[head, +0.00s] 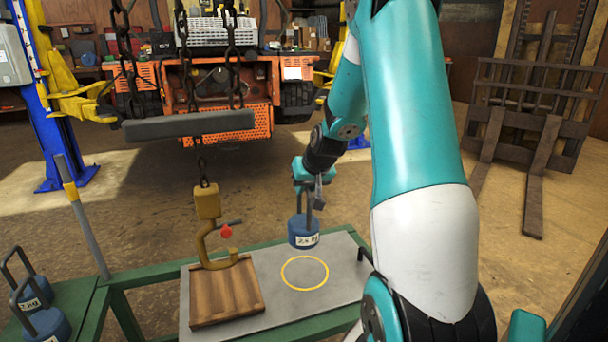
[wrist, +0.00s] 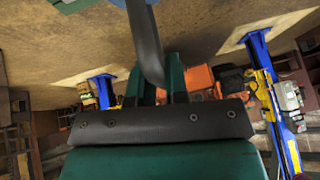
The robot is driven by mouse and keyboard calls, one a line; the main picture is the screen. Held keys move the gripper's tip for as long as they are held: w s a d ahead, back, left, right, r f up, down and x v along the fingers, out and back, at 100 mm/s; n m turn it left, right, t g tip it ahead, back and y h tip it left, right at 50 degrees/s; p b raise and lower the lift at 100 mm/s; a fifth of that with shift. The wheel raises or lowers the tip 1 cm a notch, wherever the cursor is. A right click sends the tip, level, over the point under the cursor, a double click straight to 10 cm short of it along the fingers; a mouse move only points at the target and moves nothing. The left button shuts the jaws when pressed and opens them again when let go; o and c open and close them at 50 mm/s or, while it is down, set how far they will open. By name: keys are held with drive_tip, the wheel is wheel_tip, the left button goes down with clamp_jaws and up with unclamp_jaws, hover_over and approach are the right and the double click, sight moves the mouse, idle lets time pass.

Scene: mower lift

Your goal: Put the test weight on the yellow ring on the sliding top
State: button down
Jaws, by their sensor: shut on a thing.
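The test weight (head: 303,232) is a blue cylinder with a white label and a dark handle. My gripper (head: 312,193) is shut on its handle and holds it upright in the head view. The weight appears above the grey sliding top (head: 345,262), just behind the yellow ring (head: 305,273). The ring looks empty. In the wrist view the dark handle (wrist: 146,45) runs up from between the jaws, with a blue bit of the weight at the top edge. The exact height of the weight above the top is hard to tell.
A wooden block (head: 225,291) and a yellow hook (head: 208,205) on a chain stand left of the ring. A grey bar (head: 188,125) hangs from chains above. Other blue weights (head: 45,325) stand at the far left. A green frame (head: 125,315) carries the top.

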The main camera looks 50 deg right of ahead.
sight(305, 221)
wheel_tip(305, 221, down, 12)
drive_tip(key=shift+w+d+r+b, duration=0.1)
drive_tip(key=shift+r+b, duration=0.15)
drive_tip(key=shift+b, duration=0.95)
drive_tip(key=c, duration=1.5)
unclamp_jaws()
drive_tip(key=shift+f, duration=0.2)
drive_tip(key=o, duration=0.4)
